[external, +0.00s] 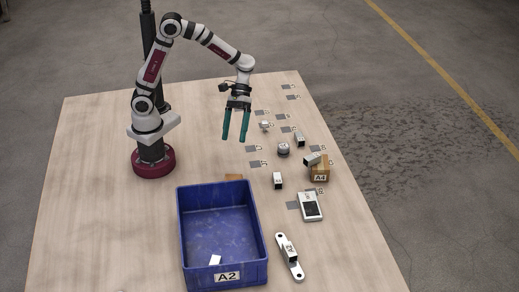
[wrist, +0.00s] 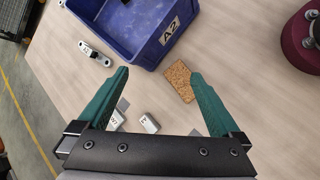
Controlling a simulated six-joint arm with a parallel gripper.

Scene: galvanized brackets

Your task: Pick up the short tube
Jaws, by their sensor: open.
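Small pale pieces with dark ends, like short square tubes, lie on the table; I cannot tell for certain which is the short tube. In the external view one piece (external: 278,181) lies right of the blue bin, another (external: 299,140) lies farther back, and one (external: 312,159) rests on a cardboard box. In the wrist view a pale piece (wrist: 149,123) shows between my fingers, near the gripper body, with another (wrist: 116,120) beside the left finger. My gripper (external: 235,137) is open and empty, fingers pointing down above the table, apart from all these pieces.
The blue bin (external: 183,238), marked A2, holds a small white piece. A cork block (wrist: 179,82) lies beside it. The cardboard box (external: 320,173), a dark round part (external: 283,149), a dark-screened device (external: 310,206) and a long bracket (external: 290,258) occupy the right side. The table's left is clear.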

